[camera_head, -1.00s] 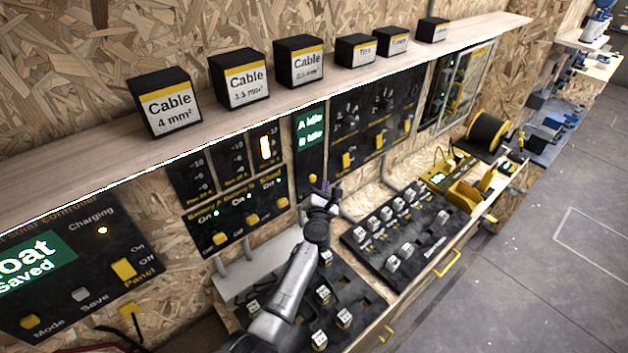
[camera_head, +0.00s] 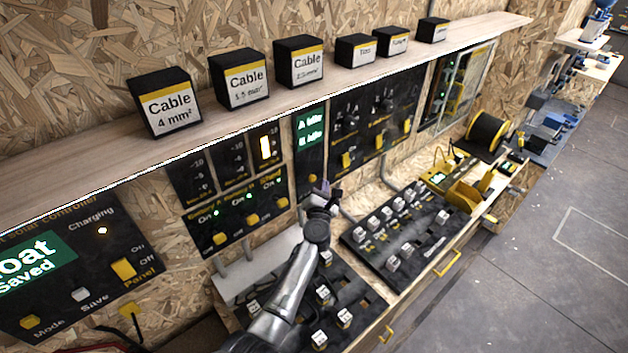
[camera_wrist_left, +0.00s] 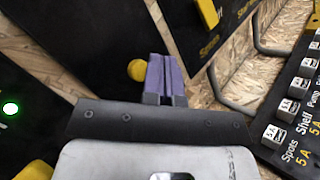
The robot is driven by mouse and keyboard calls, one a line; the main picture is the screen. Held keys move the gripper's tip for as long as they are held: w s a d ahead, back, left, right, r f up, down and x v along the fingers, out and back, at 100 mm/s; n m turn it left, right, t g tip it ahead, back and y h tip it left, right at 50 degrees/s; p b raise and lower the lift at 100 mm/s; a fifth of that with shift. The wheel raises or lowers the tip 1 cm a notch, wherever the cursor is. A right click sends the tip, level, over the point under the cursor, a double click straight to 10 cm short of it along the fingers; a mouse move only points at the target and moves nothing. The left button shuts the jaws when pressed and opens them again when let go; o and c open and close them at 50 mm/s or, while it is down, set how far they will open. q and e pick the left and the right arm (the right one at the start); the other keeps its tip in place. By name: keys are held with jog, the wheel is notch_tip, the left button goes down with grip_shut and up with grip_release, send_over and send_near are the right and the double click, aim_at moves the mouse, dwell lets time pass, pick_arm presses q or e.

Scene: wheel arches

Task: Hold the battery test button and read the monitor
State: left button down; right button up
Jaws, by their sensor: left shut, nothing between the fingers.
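The battery monitor (camera_head: 310,138) is a narrow black panel on the wall under the shelf. Its green display shows two lines that seem to read "A Idle" and "B Idle". A round yellow button (camera_head: 313,178) sits low on this panel; in the left wrist view it is a yellow knob (camera_wrist_left: 137,70) just left of the fingertips. My left gripper (camera_head: 325,188) is shut and empty, close in front of the panel, slightly right of and below the button. Its purple fingers (camera_wrist_left: 167,72) lie together beside the knob; I cannot tell whether they touch it. My right gripper is not in view.
A switch panel (camera_head: 236,212) with yellow switches is left of the monitor, another black panel (camera_head: 372,122) right of it. A shelf (camera_head: 330,80) with labelled boxes runs above. Trays of small labelled blocks (camera_head: 400,232) lie on the bench below. A grey conduit runs near the gripper.

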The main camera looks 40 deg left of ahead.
pick_arm(q)
jog(key=shift+a, duration=0.15)
dwell(0.3)
jog(key=shift+w+a, duration=0.1)
jog(key=shift+a, duration=0.2)
